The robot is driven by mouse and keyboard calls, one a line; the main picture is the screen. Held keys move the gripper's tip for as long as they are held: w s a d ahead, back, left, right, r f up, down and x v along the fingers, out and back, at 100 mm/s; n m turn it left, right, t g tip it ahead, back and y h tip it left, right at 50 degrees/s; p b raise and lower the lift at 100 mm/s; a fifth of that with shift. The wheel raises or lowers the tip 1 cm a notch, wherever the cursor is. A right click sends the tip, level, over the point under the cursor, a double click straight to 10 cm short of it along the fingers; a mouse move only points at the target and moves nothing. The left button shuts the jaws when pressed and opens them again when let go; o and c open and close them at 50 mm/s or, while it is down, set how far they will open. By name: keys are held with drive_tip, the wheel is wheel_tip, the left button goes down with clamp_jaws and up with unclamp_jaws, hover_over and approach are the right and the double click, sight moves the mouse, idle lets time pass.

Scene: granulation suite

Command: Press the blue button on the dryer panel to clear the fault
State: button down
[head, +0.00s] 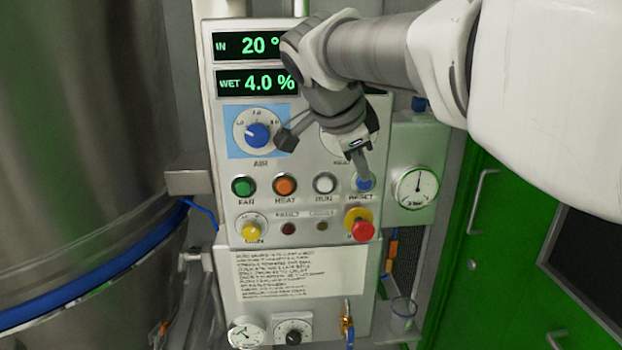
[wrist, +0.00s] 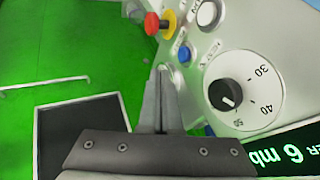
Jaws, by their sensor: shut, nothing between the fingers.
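The dryer panel (head: 225,150) is a pale upright box in the head view. Its blue button (head: 362,185), labelled RESET, is at the right end of a row with green, orange and white buttons. It also shows in the wrist view (wrist: 184,54), just beyond and right of the fingertips. My gripper (head: 366,176) is shut and empty, its tips overlapping the blue button's upper edge in the head view. In the wrist view my gripper (wrist: 164,70) points towards the panel. I cannot tell whether the tips touch the button. A dark red lamp (head: 288,229) sits under the FAULT label.
A red mushroom button (head: 363,230) on a yellow collar is just below the blue one. A white button (head: 325,183) is to its left, a pressure gauge (head: 416,187) to its right. A steel vessel (head: 80,150) stands left; green doors (head: 490,235) are right.

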drive_tip(key=v, duration=0.3)
idle(0.5)
drive_tip(key=s+d+f+n+y+p, duration=0.1)
drive_tip(key=s+f+n+y+p, duration=0.1)
drive_tip(key=s+f+n, duration=0.4)
drive_tip(key=s+d+f+n+y+p, duration=0.1)
drive_tip(key=s+f+n+y+p, duration=0.1)
drive_tip(key=s+f+n, duration=0.4)
drive_tip(key=shift+s+n+y, duration=0.3)
drive_tip(key=shift+s+n, duration=2.1)
drive_tip(key=shift+s, duration=1.55)
